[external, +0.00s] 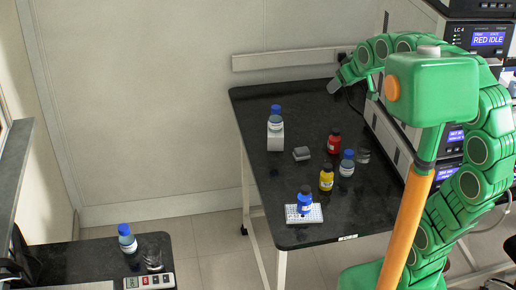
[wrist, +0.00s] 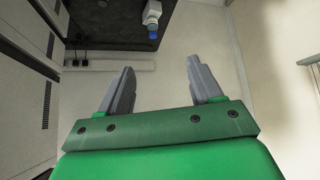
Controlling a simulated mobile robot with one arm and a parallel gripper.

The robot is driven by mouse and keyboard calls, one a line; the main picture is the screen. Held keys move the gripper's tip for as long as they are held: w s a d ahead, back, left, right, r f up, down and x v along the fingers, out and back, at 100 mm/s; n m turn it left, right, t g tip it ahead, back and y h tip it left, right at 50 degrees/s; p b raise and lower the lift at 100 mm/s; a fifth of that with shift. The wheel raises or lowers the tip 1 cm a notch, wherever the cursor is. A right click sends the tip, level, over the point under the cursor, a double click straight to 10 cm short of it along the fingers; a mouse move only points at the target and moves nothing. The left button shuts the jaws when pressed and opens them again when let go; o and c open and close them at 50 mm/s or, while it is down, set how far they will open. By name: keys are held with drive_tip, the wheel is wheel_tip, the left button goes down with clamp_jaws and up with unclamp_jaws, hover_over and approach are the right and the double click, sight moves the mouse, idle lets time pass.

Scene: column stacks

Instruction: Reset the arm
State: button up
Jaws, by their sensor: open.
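My green arm reaches up and over at the right of the external view. Its end, my gripper (external: 339,82), is above the far right part of the black table (external: 262,98). In the wrist view my gripper (wrist: 158,85) is open, with its two grey fingers wide apart and nothing between them. The wrist view looks past the fingers at the wall and floor, with the table edge and a blue-capped bottle (wrist: 153,20) on a white block at the top.
The table holds a blue-capped bottle (external: 275,114), a red bottle (external: 333,142), a yellow bottle (external: 326,178), another blue-capped bottle (external: 347,164) and a blue bottle (external: 305,200) on a white rack (external: 310,215). Instrument stacks (external: 478,40) stand close at right. A bench (external: 80,262) is lower left.

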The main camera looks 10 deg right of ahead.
drive_tip(key=s+d+f+m+g+h, duration=0.1)
drive_tip(key=s+d+f+g, duration=0.3)
drive_tip(key=s+f, duration=0.5)
drive_tip(key=s+d+f+m+g+h, duration=0.1)
drive_tip(key=s+d+f+m+g, duration=0.2)
drive_tip(key=s, duration=1.3)
drive_tip(key=d+f+g, duration=0.1)
drive_tip(key=d+f, duration=0.2)
drive_tip(key=f, duration=0.3)
drive_tip(key=shift+s+d+f+g, duration=0.3)
drive_tip(key=shift+f, duration=0.1)
